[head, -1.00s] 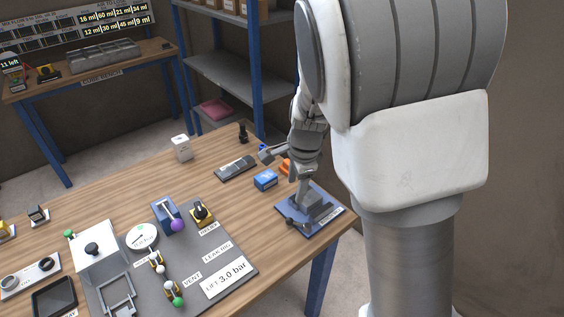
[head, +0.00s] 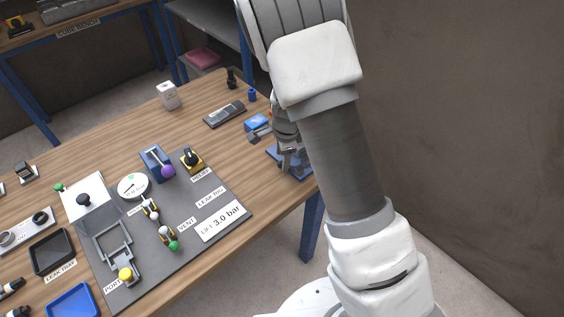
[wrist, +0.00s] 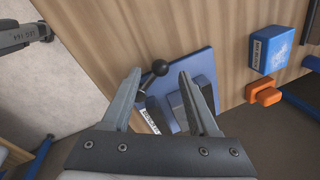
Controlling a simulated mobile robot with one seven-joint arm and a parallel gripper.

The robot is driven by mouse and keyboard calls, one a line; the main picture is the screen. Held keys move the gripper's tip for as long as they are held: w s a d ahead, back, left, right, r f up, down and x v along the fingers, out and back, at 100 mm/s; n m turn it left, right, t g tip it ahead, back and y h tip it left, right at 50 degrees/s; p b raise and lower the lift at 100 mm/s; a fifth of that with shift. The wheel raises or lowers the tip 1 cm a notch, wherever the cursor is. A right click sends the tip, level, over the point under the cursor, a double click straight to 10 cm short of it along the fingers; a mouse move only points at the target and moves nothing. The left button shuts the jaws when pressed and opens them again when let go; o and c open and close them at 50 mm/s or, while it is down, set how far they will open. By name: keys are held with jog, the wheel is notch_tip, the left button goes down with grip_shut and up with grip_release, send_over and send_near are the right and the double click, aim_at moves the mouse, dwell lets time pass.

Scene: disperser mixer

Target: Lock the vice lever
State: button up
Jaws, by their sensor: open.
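The vice is a grey block (wrist: 193,98) on a blue base plate (wrist: 204,64) at the right front corner of the table. Its lever is a short dark rod with a black ball knob (wrist: 160,67). In the wrist view, the knob shows between my fingertips, nearer the left one. My gripper (wrist: 158,74) is open and empty, pointing down at the vice; I cannot tell whether a finger touches the lever. In the head view, my gripper (head: 288,152) is over the blue plate (head: 301,172). My arm hides most of the vice and the lever there.
A blue box (wrist: 270,48) and an orange block (wrist: 264,93) lie beside the vice. A dark grey tray (head: 224,114) lies farther back. The table edge is close to the vice.

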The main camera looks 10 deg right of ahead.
jog(key=shift+w+f, duration=0.25)
jog(key=shift+f, duration=1)
grip_shut()
